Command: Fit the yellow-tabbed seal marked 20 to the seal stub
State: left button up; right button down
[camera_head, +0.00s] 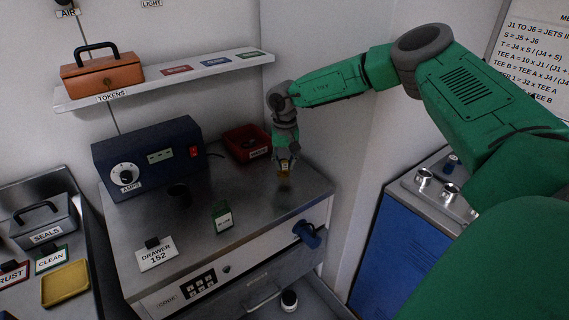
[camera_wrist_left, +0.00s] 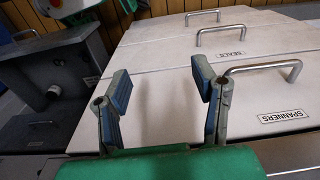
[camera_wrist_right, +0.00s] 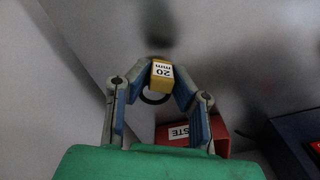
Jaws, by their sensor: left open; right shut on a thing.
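My right gripper (camera_head: 284,164) is shut on the seal, above the back right of the metal worktop. In the right wrist view the seal's yellow tab (camera_wrist_right: 161,73), marked "20 mm", sits between the fingertips. Its dark ring (camera_wrist_right: 155,97) shows below the tab, partly hidden. In the head view the yellow tab (camera_head: 284,169) is small at the fingertips. I cannot tell for sure which part is the seal stub; a blue fitting (camera_head: 307,234) sticks out of the bench front.
A red waste bin (camera_head: 247,143) stands behind and left of the right gripper. A drawer below is open.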

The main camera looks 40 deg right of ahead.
jog(key=shift+a+f+b, duration=0.25)
jog(key=shift+f+b, duration=0.05)
jog(key=shift+d+f, duration=0.1)
jog(key=shift+f, duration=0.25)
jog(key=shift+d+f+b, duration=0.1)
jog(key=shift+f+b, duration=0.2)
jog(key=shift+b, duration=0.15)
jog(key=shift+f+b, duration=0.4)
jog(key=shift+f, duration=0.1)
jog(key=c, duration=1.3)
grip_release()
jog(key=shift+c, duration=0.2)
